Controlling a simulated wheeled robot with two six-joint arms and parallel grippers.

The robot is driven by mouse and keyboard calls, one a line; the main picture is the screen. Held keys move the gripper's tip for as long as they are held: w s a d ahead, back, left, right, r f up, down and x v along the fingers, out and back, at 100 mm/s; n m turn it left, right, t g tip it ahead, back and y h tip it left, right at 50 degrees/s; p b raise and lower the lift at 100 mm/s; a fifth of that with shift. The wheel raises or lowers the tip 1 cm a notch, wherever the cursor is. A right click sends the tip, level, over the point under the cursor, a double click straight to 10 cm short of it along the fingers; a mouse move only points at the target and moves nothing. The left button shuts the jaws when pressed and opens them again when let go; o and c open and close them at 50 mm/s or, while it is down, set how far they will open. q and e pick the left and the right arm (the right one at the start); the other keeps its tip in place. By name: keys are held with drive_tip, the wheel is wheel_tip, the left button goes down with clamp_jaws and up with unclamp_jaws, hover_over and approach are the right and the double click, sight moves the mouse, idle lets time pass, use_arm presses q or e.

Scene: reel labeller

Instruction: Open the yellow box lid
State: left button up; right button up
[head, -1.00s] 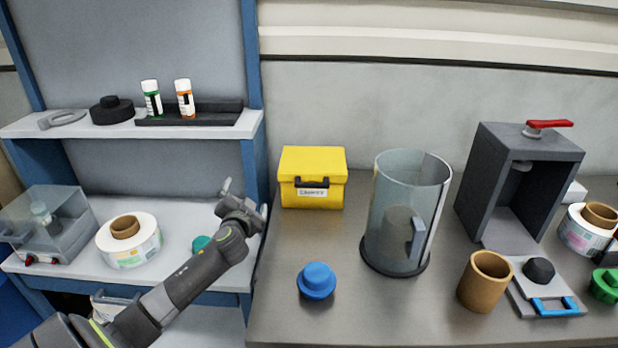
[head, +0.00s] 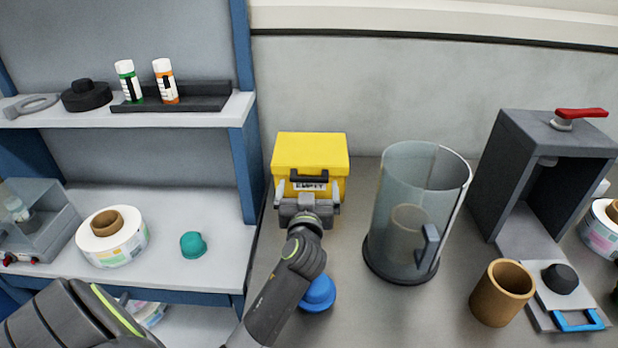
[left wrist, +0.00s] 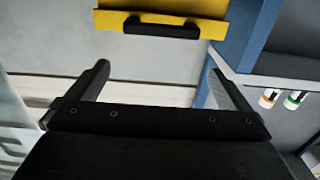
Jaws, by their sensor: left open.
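The yellow box (head: 310,152) stands on the grey table against the back wall. Its lid looks shut. A black handle (head: 309,176) is on its front, above a white label that reads "EMPTY". My left gripper (head: 307,205) is open and empty, just in front of the box and below the handle, covering the lower front. In the left wrist view, the yellow box (left wrist: 160,8) and its black handle (left wrist: 161,27) are at the top, ahead of the spread fingers of the left gripper (left wrist: 160,80). No contact shows. My right gripper is not in view.
A blue knob (head: 318,293) sits partly behind my left forearm. A clear cylinder (head: 392,220) stands right of the box. A blue shelf post (head: 243,170) is close on the left. A brown cup (head: 501,292) and dark press frame (head: 545,170) stand farther right.

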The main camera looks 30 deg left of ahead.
sight(309, 179)
use_arm(q)
drive_tip(key=w+a, duration=0.1)
drive_tip(key=w, duration=0.1)
drive_tip(key=w+a+f+p, duration=0.1)
drive_tip(key=w+a+f, duration=0.1)
drive_tip(key=w, duration=0.1)
drive_tip(key=shift+w+a+f, duration=0.15)
drive_tip(key=shift+w+a, duration=0.05)
drive_tip(key=shift+w, duration=0.1)
drive_tip(key=shift+w+a+p, duration=0.3)
drive_tip(key=shift+w+p, duration=0.05)
drive_tip(key=shift+w, duration=0.15)
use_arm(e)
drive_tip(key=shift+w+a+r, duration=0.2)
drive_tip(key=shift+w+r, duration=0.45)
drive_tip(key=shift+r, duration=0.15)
